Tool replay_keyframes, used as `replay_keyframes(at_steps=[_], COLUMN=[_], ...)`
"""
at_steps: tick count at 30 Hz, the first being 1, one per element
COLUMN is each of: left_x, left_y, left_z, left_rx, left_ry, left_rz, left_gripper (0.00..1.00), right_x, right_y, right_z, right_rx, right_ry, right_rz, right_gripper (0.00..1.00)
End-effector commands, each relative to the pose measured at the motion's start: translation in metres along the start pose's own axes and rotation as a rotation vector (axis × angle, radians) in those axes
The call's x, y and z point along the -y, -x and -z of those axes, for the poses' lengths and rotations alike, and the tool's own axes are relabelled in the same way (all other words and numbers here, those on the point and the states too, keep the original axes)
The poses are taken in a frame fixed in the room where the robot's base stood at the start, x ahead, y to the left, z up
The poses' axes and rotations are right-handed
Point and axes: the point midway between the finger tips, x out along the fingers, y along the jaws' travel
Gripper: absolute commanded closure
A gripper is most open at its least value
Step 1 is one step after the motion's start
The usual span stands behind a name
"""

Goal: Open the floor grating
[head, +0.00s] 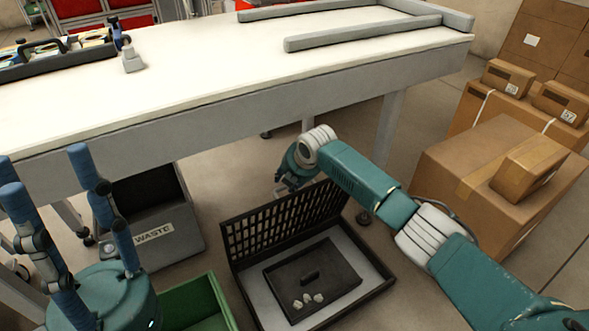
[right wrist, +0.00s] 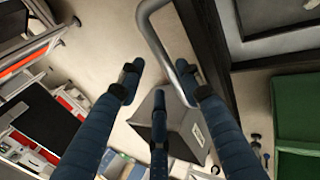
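The floor grating (head: 285,222) is a dark lattice panel, raised and standing steeply at the back edge of its dark frame (head: 378,276) in the head view. My right gripper (head: 285,186) is just behind its upper edge, partly hidden. In the right wrist view its fingers (right wrist: 158,82) are spread, with a grey bar handle (right wrist: 160,38) running between them, near the right fingertip. I cannot tell whether they touch. The dark bars (right wrist: 212,40) of the grating or frame show beside the handle. My left gripper (head: 50,178) is open and empty at the lower left.
Inside the frame lies a dark tray (head: 340,277) with several pale lumps. A green crate (head: 200,303) and a grey waste bin (head: 165,255) stand left of it. A white worktable (head: 200,80) is behind. Cardboard boxes (head: 480,165) stand at the right.

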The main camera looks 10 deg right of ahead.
Motion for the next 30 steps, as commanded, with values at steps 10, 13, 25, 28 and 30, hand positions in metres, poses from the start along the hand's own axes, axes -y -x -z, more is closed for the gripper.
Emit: replay_keyframes(at_steps=[10, 13, 25, 28, 30], left_x=[0.0, 0.0, 0.0, 0.0, 0.0], left_y=[0.0, 0.0, 0.0, 0.0, 0.0], left_z=[0.0, 0.0, 0.0, 0.0, 0.0], left_rx=[0.001, 0.001, 0.001, 0.001, 0.001], left_ry=[0.0, 0.0, 0.001, 0.001, 0.001], left_rz=[0.0, 0.0, 0.0, 0.0, 0.0], left_gripper=[0.6, 0.6, 0.6, 0.6, 0.6], right_x=[-0.005, -0.005, -0.005, -0.005, -0.005], right_y=[0.066, 0.08, 0.097, 0.097, 0.096], right_z=[-0.001, -0.001, -0.001, -0.001, -0.001], right_rx=[0.002, 0.002, 0.002, 0.002, 0.002], right_ry=[0.003, 0.002, 0.002, 0.002, 0.002], right_rz=[-0.012, -0.013, -0.012, -0.012, -0.012], right_gripper=[0.65, 0.65, 0.65, 0.65, 0.65])
